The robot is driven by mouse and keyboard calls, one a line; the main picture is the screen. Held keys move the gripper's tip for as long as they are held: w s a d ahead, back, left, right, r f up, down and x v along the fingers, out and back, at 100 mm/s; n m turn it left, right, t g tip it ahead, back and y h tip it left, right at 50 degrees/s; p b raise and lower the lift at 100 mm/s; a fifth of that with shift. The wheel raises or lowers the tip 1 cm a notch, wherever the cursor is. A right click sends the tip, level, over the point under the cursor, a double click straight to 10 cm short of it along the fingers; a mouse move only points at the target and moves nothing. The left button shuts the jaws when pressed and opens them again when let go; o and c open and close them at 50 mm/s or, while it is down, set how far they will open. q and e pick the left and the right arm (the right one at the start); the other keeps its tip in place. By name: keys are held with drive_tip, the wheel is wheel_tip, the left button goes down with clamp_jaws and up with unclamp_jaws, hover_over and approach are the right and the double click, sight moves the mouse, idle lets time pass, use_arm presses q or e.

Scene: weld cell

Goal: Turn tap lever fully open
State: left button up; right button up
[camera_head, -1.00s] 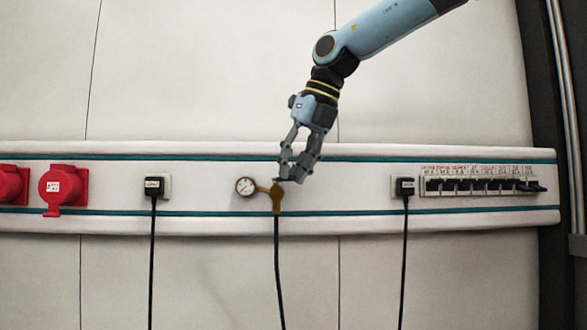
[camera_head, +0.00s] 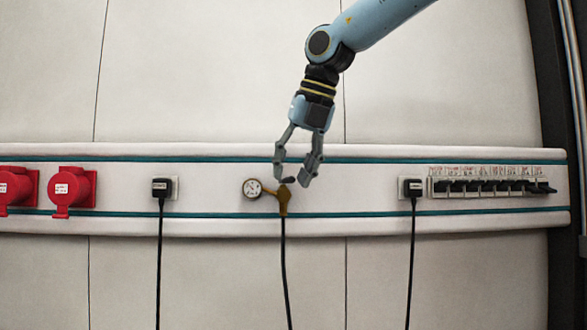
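The brass tap (camera_head: 283,200) sits on the white wall rail, with a round gauge (camera_head: 252,189) on its left and a black hose (camera_head: 286,270) hanging from it. A small dark piece at the tap's top, between the fingertips, looks like the lever (camera_head: 288,181). My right gripper (camera_head: 292,180) comes down from above with its fingers apart, one on each side of the tap's top. I cannot tell whether a finger touches the lever. My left gripper is not in view.
Two red sockets (camera_head: 71,188) are on the rail's left. Black plugs with hanging cables flank the tap, one at left (camera_head: 161,187) and one at right (camera_head: 413,187). A row of black switches (camera_head: 490,187) is further right. The wall above is clear.

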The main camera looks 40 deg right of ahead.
drive_tip(key=shift+s+r, duration=0.1)
drive_tip(key=shift+r, duration=0.1)
drive_tip(key=s+r, duration=0.2)
drive_tip(key=s, duration=1.1)
drive_tip(key=shift+r, duration=0.15)
drive_tip(key=shift+s+a, duration=0.1)
